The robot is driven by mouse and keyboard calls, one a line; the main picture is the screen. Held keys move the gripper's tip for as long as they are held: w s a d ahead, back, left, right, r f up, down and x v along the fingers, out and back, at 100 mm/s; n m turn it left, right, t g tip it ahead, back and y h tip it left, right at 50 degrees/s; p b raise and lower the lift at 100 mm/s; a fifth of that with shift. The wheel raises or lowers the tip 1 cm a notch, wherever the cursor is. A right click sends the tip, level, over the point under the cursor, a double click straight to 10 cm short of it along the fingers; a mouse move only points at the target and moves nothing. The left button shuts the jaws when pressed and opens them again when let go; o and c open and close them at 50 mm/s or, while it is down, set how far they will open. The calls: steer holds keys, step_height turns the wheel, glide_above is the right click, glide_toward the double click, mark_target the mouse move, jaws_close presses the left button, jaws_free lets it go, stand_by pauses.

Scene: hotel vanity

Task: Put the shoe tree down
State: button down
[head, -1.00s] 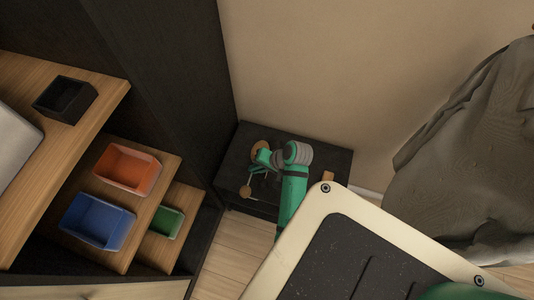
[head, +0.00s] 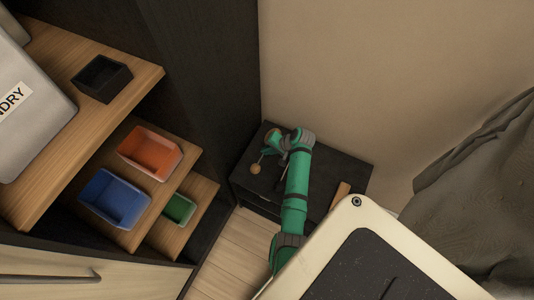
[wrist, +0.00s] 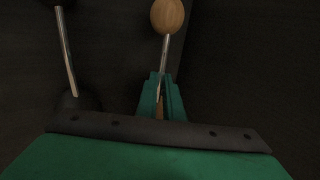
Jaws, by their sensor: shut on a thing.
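The shoe tree shows in the wrist view as a round wooden knob (wrist: 168,15) on a thin metal rod. The rod runs down between the green fingers of my gripper (wrist: 160,92), which is shut on it. In the head view my gripper (head: 273,143) is over the left part of a low black bench (head: 335,170), with the shoe tree's wooden knob (head: 255,169) beside it. My gripper and arm hide part of the shoe tree. I cannot tell whether it touches the bench top.
A second thin metal rod (wrist: 66,50) is left of the gripper in the wrist view. A small wooden piece (head: 341,195) lies at the bench's right. Orange (head: 150,152), blue (head: 114,198) and green (head: 179,209) bins and a black box (head: 102,78) stand on wooden shelves at left.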

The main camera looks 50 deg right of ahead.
steer(key=shift+w+d+f, duration=0.15)
steer(key=shift+f, duration=1.55)
steer(key=c, duration=1.9)
jaws_free()
